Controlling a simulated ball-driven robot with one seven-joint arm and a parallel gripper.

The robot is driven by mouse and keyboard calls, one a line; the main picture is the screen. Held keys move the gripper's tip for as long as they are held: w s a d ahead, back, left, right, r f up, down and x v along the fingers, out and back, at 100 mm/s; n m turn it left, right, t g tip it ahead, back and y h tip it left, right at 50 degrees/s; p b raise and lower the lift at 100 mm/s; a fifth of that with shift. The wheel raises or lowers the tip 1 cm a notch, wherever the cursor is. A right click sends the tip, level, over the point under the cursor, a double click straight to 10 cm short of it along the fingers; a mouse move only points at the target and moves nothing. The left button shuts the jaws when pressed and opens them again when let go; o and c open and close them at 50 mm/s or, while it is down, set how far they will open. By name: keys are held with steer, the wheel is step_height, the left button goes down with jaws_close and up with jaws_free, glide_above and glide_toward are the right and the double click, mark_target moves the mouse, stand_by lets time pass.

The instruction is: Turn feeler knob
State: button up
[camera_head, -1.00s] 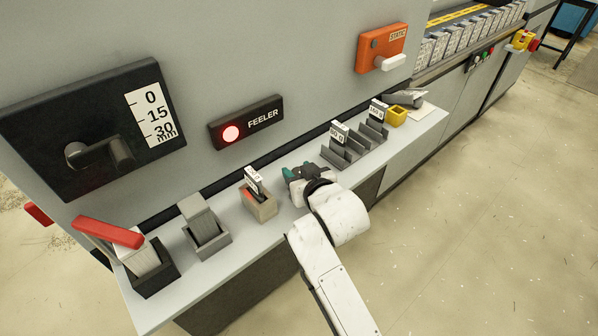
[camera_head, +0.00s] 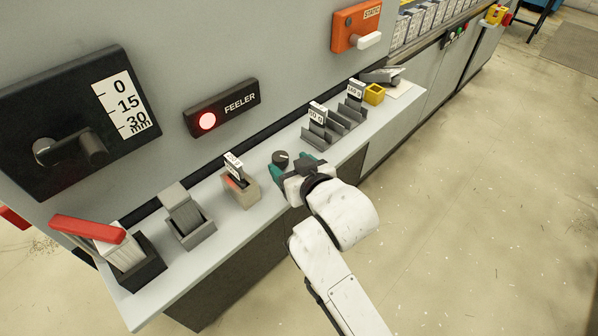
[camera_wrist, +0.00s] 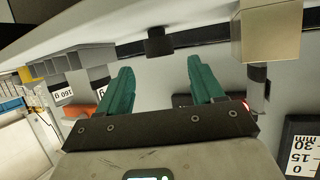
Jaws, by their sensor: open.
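The feeler knob is a small dark round knob (camera_head: 281,158) on the grey ledge below the FEELER panel (camera_head: 222,107), whose round lamp glows red. In the wrist view, which is upside down, the knob (camera_wrist: 158,42) lies ahead between my two teal fingers, apart from both. My gripper (camera_head: 292,170) is open and empty, just in front of the knob at the ledge's outer side. It also shows in the wrist view (camera_wrist: 160,68) with fingers spread wide. The knob's pointer setting is too small to read.
A tan labelled holder (camera_head: 240,190) stands left of the knob. Grey weight holders (camera_head: 320,130) stand to its right, then a yellow block (camera_head: 374,94). The machine wall rises behind.

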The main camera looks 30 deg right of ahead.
steer(key=shift+v, duration=2.1)
steer(key=s+d+f+g+h, duration=0.1)
steer(key=s+d+f+g, duration=0.5)
steer(key=s+f, duration=0.55)
steer(key=s+d+f+g, duration=0.1)
steer(key=s+f+g, duration=0.2)
steer(key=s, duration=0.5)
steer(key=s+d+f+g, duration=0.1)
steer(key=s+f+g, duration=0.2)
steer(key=s, duration=0.6)
steer(key=shift+s+f+g+y, duration=0.15)
steer(key=shift+f+g+y, duration=0.2)
steer(key=shift+f, duration=0.6)
